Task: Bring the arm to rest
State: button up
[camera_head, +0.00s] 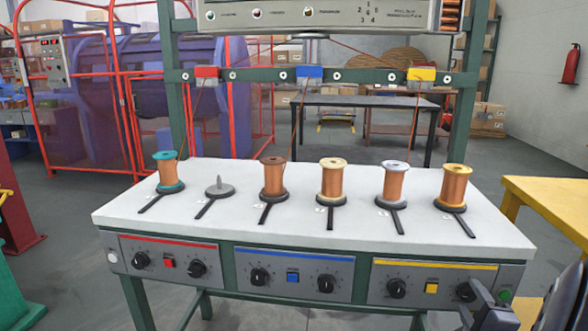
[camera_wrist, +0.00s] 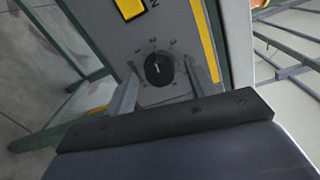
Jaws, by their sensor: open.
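My gripper (camera_head: 472,298) is at the lower right of the strander's front, beside the right-hand black knob (camera_head: 465,291) of the yellow-striped panel (camera_head: 432,285). In the wrist view the two grey fingers of my gripper (camera_wrist: 162,80) are apart, with nothing held. A black knob (camera_wrist: 159,68) with a white pointer line shows between the fingertips. I cannot tell whether they reach around it or stop short of it.
The white table (camera_head: 300,222) carries several copper spools and one bare grey spindle (camera_head: 219,188). A yellow table (camera_head: 555,200) stands at the right. A green frame post (camera_head: 461,110) rises behind the white table. Grey floor (camera_head: 80,200) is open at the left.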

jog(key=shift+r+m+p, duration=0.2)
jog(key=shift+m+p, duration=1.6)
jog(key=shift+p, duration=1.1)
jog(key=m+p, duration=0.3)
jog(key=p, duration=0.2)
jog(key=shift+y, duration=0.3)
jog(key=m+p, duration=0.5)
jog(key=shift+d+p, duration=0.1)
jog(key=shift+p, duration=0.25)
jog(key=shift+f+m+t+p, duration=0.15)
jog(key=shift+m+t+p, duration=0.15)
jog(key=shift+m+p, duration=0.6)
jog(key=shift+f, duration=0.1)
